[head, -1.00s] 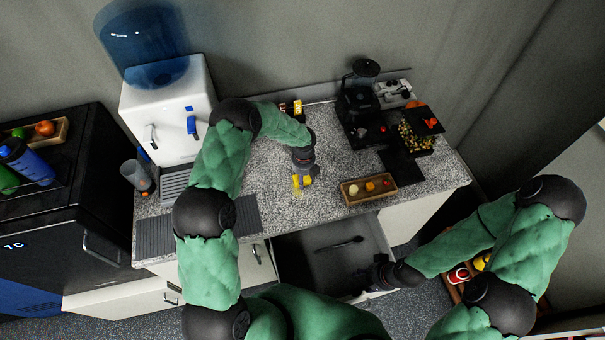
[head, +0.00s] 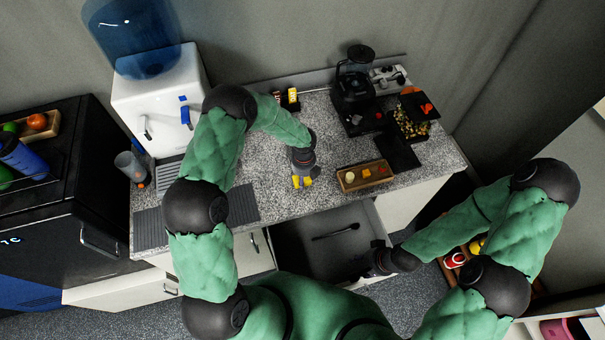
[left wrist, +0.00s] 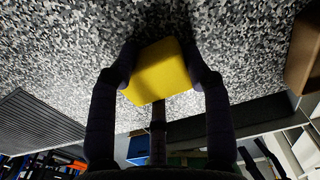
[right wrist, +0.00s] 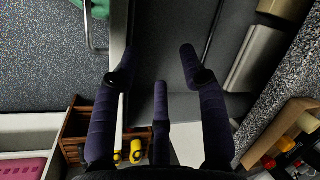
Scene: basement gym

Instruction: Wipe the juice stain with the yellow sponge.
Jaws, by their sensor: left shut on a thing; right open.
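The yellow sponge (head: 302,182) is on the speckled counter, near its front edge. My left gripper (head: 301,176) is shut on it from above. In the left wrist view the sponge (left wrist: 158,75) sits between the two dark fingers, against or just over the counter; I cannot tell which. I cannot make out the juice stain in any current view; the sponge and gripper may cover it. My right gripper (head: 370,264) is open and empty over the front of the open drawer, and in its wrist view the fingers (right wrist: 158,58) are spread apart.
A wooden tray (head: 347,188) with small items stands right of the sponge. The coffee machine (head: 355,95) and black boards (head: 398,152) are behind it. The open drawer (head: 290,243) holds a dark utensil (head: 336,232). A water dispenser (head: 160,110) stands left. Counter around the sponge is clear.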

